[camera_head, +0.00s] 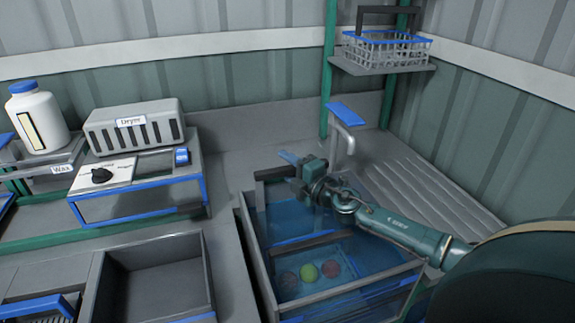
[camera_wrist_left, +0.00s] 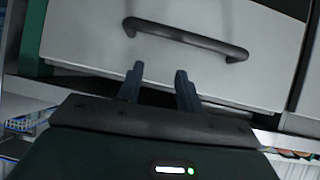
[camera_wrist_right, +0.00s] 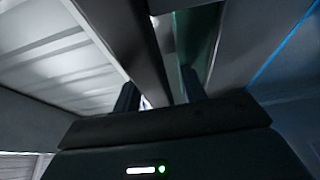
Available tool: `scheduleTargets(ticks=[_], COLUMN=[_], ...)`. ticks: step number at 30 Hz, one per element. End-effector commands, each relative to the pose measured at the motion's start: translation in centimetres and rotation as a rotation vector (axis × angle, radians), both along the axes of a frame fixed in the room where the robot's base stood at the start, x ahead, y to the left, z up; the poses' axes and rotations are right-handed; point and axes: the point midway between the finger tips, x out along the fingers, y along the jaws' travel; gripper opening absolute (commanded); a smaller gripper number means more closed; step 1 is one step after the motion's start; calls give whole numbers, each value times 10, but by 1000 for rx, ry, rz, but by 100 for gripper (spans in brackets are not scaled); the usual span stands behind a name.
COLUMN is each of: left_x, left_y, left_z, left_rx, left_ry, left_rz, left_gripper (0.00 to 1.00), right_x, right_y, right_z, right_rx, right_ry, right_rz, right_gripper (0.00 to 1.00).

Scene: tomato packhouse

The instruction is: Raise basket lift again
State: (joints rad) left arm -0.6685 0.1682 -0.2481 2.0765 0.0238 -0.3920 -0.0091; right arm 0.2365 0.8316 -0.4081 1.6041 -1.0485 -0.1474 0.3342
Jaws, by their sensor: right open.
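The wash tank (camera_head: 255,262) holds blue water. A dark upright handle frame (camera_head: 272,174) stands at the tank's back left. My right gripper (camera_head: 291,171) is beside it, open. In the right wrist view a dark bar (camera_wrist_right: 140,45) runs down between the fingers (camera_wrist_right: 160,95); contact is unclear. My left gripper (camera_wrist_left: 160,88) is open and empty before a grey drawer front with a dark handle (camera_wrist_left: 185,38).
A wire basket (camera_head: 385,50) with a blue rim sits on a raised shelf at the back right. A tap (camera_head: 345,135) rises behind the tank, with a ribbed drainboard (camera_head: 430,185) to its right. A dryer (camera_head: 135,125) and a white bottle (camera_head: 37,117) stand left.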

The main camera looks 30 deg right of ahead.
Motion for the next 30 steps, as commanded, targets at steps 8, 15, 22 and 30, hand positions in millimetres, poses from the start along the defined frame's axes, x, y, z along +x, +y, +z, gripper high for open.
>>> scheduleTargets(ticks=[8, 15, 22, 30], left_x=[1, 1, 1, 1], left_y=[0, -1, -1, -1], left_z=[1, 2, 3, 3], left_rx=[-1, -2, -2, -1], left_ry=[-2, -5, -6, -6], left_rz=[0, -2, -2, -4], left_gripper=[36, 36, 36, 36], right_x=[1, 1, 1, 1], right_y=[0, 0, 0, 0], right_z=[0, 0, 0, 0], right_rx=[0, 0, 0, 0], right_ry=[0, 0, 0, 0], right_rz=[0, 0, 0, 0], right_gripper=[42, 22, 3, 0])
